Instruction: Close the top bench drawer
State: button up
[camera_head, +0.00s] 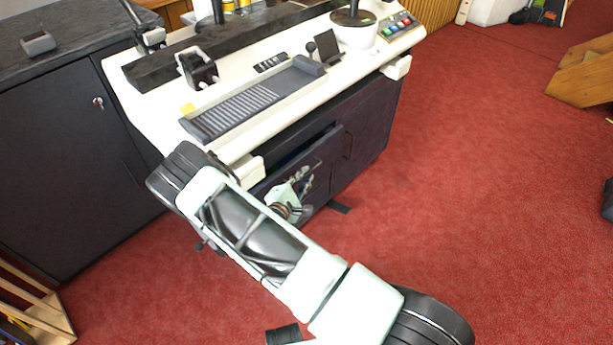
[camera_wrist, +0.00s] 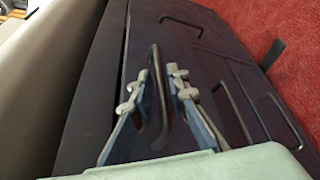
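The top bench drawer (camera_head: 327,148) is in the dark front of the bench. In the head view it stands partly out, with a dark gap behind its top edge. In the wrist view its dark front (camera_wrist: 143,38) carries a slim dark bar handle (camera_wrist: 155,68). My gripper (camera_head: 307,180) is at the drawer front, partly hidden by my arm. In the wrist view the fingers of my gripper (camera_wrist: 159,74) are apart, one on each side of the handle. Whether either finger touches the handle, I cannot tell.
The white bench top (camera_head: 231,152) overhangs the drawer and carries a dark ribbed bed (camera_head: 245,103). A dark cabinet (camera_head: 65,150) stands at the left. Other handles (camera_wrist: 181,25) show on the bench front. Red carpet (camera_head: 480,190) is clear at the right.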

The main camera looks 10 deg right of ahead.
jog(key=shift+x, duration=0.75)
grip_shut()
